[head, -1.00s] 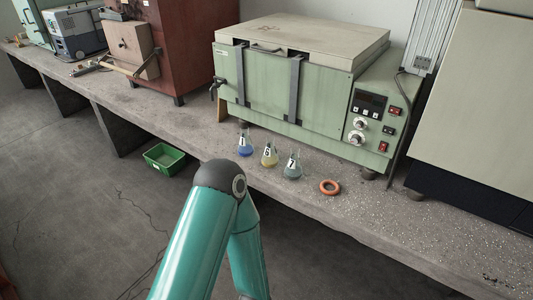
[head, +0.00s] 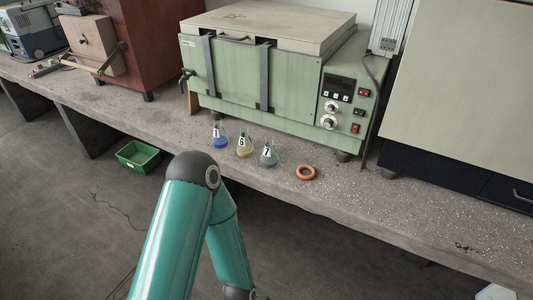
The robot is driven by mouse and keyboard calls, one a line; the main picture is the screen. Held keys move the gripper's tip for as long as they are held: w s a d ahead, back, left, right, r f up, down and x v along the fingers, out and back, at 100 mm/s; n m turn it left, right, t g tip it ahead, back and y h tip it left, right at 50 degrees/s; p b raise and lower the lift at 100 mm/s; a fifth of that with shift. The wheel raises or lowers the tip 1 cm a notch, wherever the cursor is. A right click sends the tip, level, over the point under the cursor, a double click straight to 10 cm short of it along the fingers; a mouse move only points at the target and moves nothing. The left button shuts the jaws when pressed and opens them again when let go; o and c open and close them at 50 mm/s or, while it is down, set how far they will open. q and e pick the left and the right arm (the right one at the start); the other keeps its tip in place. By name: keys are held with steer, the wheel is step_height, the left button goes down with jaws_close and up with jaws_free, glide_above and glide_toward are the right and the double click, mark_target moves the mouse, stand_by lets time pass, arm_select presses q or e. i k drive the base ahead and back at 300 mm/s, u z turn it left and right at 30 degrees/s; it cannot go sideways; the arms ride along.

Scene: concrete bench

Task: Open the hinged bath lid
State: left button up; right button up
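The green water bath (head: 290,85) stands on the concrete bench. Its beige lid (head: 268,24) lies flat and closed on top, with a small dark handle (head: 233,38) at the front edge. Two dark straps run down the bath's front. A teal arm of mine rises from the bottom of the head view, bent at its elbow, in front of the bench. Neither of my grippers can be seen.
Blue (head: 219,138), yellow (head: 244,146) and grey-green (head: 269,155) flasks stand before the bath, left of an orange ring (head: 306,172). A green bin (head: 138,156) sits below the bench edge. A tap (head: 186,78) juts from the bath's left.

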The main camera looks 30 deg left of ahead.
mark_target(305, 33)
steer(key=z, duration=0.6)
steer(key=i, duration=0.95)
steer(key=u, duration=1.1)
steer(key=i, duration=0.15)
steer(key=u, duration=2.15)
steer(key=i, duration=0.6)
steer(key=u, duration=0.3)
